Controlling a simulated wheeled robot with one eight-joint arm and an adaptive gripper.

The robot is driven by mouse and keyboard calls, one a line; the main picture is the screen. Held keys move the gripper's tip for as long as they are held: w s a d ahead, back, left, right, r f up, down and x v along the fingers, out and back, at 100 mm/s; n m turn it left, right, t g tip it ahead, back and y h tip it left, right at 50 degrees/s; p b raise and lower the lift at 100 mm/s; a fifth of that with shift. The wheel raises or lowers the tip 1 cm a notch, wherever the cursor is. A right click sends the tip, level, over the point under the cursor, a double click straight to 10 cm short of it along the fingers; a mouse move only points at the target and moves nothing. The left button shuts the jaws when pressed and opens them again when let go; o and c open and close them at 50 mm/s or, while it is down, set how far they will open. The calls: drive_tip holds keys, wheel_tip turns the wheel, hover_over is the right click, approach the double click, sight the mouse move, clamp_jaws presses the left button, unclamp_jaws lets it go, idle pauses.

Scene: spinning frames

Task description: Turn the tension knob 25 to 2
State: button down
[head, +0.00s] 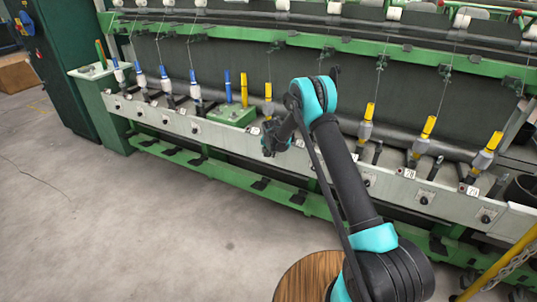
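The spinning frame's white front rail (225,133) carries a row of small black tension knobs, such as one at the right (424,199) and one at the left (194,128). Small number plates (408,173) sit along the rail, too small to read surely, and I cannot tell which knob is 25. My gripper (270,147) is at the front of the rail, near the middle of the view. It covers part of the rail there, and any knob behind it is hidden. Its fingers are dark and small, so I cannot tell whether they are open or touching anything.
Spindles with yellow bobbins (427,127) and blue-topped bobbins (195,90) stand behind the rail. A green box (230,115) sits among them. A green lower beam (225,172) runs below. A round wooden top (305,275) is near the bottom. The grey floor at left is clear.

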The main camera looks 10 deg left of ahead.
drive_tip(key=y, duration=0.1)
drive_tip(key=t+y, duration=0.1)
drive_tip(key=y, duration=0.1)
drive_tip(key=shift+d+f+m+t, duration=0.1)
drive_tip(key=shift+d+m+t, duration=0.2)
drive_tip(key=shift+d+m, duration=0.1)
drive_tip(key=y, duration=0.1)
drive_tip(key=t+y, duration=0.1)
drive_tip(key=y, duration=0.1)
drive_tip(key=shift+s+d+f+m, duration=0.15)
drive_tip(key=shift+f+m, duration=0.1)
drive_tip(key=shift+m, duration=0.15)
drive_tip(key=shift+f+m+t+y, duration=0.2)
drive_tip(key=shift+m+t+y, duration=0.25)
drive_tip(key=shift+t+y, duration=0.65)
drive_tip(key=shift+f+m+t+y, duration=0.2)
drive_tip(key=shift+m+t+y, duration=0.4)
drive_tip(key=shift+y, duration=0.9)
drive_tip(key=c, duration=1.2)
unclamp_jaws()
drive_tip(key=shift+r, duration=0.1)
